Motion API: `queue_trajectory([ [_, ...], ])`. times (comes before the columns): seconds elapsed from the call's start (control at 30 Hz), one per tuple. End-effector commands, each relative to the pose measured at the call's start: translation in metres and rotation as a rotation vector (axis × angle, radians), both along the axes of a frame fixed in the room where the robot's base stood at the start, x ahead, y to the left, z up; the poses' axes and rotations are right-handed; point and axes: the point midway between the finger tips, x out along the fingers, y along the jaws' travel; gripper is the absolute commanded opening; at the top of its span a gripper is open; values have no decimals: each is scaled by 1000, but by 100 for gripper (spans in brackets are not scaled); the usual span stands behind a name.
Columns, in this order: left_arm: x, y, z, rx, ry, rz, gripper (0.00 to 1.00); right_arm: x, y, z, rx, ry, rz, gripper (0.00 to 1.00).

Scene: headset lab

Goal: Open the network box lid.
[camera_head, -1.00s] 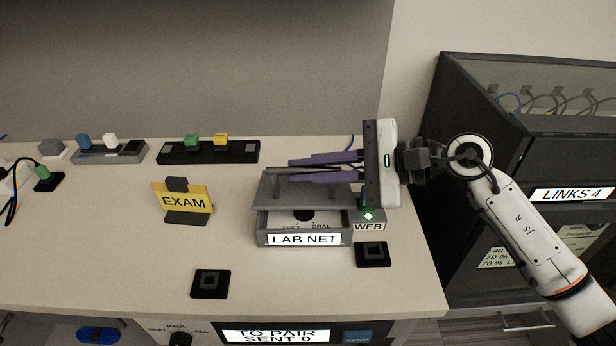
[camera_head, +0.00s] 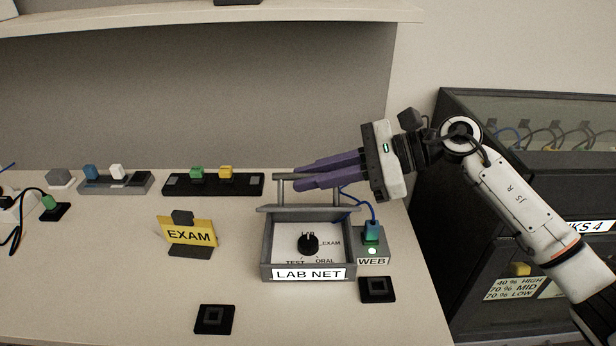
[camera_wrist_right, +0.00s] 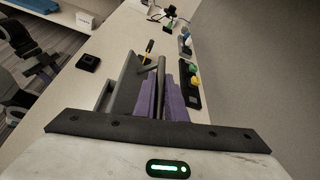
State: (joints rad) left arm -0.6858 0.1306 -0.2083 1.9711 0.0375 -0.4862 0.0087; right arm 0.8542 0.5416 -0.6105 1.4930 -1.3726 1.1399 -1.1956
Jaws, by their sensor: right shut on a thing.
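The network box (camera_head: 266,262), labelled LAB NET, sits on the desk. Its grey lid (camera_head: 308,209) is swung up at the back, and the inside shows a black dial (camera_head: 308,243) on a white face with several words around it. The lid also shows in the right wrist view (camera_wrist_right: 126,86). A bar handle (camera_head: 281,190) stands out from the lid. My right gripper (camera_head: 298,176), with purple fingers, comes in from the right above the box's rear and is shut on this handle.
A green-lit WEB unit (camera_head: 372,252) with a blue plug and cable adjoins the box's right side. A yellow EXAM sign (camera_head: 190,232) stands to the left. Black pads (camera_head: 214,319) lie in front. Strips with coloured plugs (camera_head: 213,185) line the back. A dark cabinet (camera_head: 470,262) stands right.

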Motion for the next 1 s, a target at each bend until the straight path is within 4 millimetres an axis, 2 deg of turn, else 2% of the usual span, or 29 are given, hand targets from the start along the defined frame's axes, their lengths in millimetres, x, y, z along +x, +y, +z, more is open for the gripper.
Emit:
queue_trajectory([
  [0.17, -1, 0, -1, 0, 2, 0, 31, 0, 1, 1, 3, -2, 0, 0],
  [0.2, -1, 0, -1, 0, 2, 0, 31, 0, 1, 1, 3, -1, 1, 16],
  [0.3, -1, 0, -1, 0, 2, 0, 31, 0, 1, 1, 3, -1, 1, 30],
  [0.67, -1, 0, -1, 0, 2, 0, 31, 0, 1, 6, 1, -3, 0, 30],
  [0.77, -1, 0, -2, 0, 2, 0, 31, 1, 1, 20, 1, -6, 1, 30],
  [1.0, -1, -1, -3, 0, 2, -2, 31, 1, 0, 67, 1, -7, 0, 30],
])
